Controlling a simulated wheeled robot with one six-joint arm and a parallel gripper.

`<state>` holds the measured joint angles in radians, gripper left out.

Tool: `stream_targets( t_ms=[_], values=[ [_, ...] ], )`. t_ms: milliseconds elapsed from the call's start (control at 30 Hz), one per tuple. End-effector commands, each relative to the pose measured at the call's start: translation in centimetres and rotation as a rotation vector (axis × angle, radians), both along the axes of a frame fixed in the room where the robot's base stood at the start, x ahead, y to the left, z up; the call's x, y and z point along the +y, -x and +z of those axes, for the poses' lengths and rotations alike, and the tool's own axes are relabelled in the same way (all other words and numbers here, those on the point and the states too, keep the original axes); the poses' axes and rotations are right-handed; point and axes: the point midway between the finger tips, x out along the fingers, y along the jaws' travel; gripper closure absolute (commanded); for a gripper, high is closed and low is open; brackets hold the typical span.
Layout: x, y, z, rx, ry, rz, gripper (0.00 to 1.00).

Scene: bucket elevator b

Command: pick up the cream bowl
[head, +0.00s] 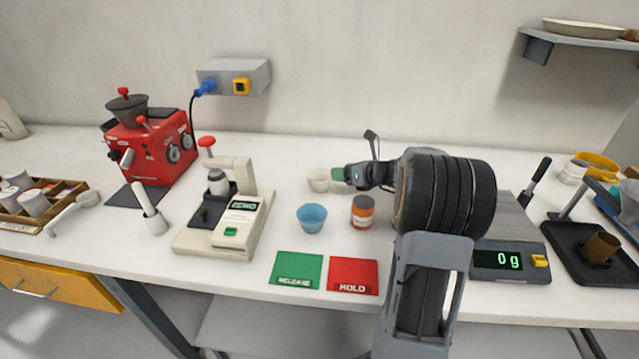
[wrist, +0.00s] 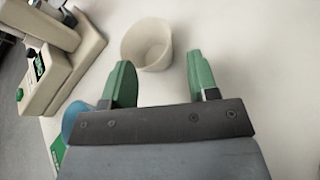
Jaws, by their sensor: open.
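The cream bowl (head: 318,180) stands upright on the white table, behind the blue bowl, in the head view. In the wrist view the cream bowl (wrist: 147,45) looks empty and lies just ahead of my fingertips, roughly between their lines. My gripper (wrist: 160,75) is open, with two green fingers apart and nothing between them. In the head view my gripper (head: 338,174) is at the right side of the cream bowl, close to it. I cannot tell whether a finger touches it. My arm hides part of the table to the right.
A blue bowl (head: 311,217) and an orange jar (head: 362,211) stand in front. A cream press device (head: 228,215) is to the left. Green (head: 297,269) and red (head: 353,275) mats lie at the front edge. A scale (head: 508,262) is at right. The table behind the bowl is clear.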

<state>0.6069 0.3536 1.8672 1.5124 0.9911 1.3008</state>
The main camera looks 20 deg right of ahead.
Motion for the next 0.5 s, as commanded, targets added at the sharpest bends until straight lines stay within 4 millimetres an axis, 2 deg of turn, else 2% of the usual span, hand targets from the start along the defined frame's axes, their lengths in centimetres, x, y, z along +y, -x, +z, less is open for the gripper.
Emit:
stream_targets(
  t_ms=[267,500],
  values=[
    [0.4,-0.9,-0.4,0.000,0.001,-0.002,0.46],
    [1.6,-3.2,-1.4,0.001,0.001,-0.001,0.46]
  ],
)
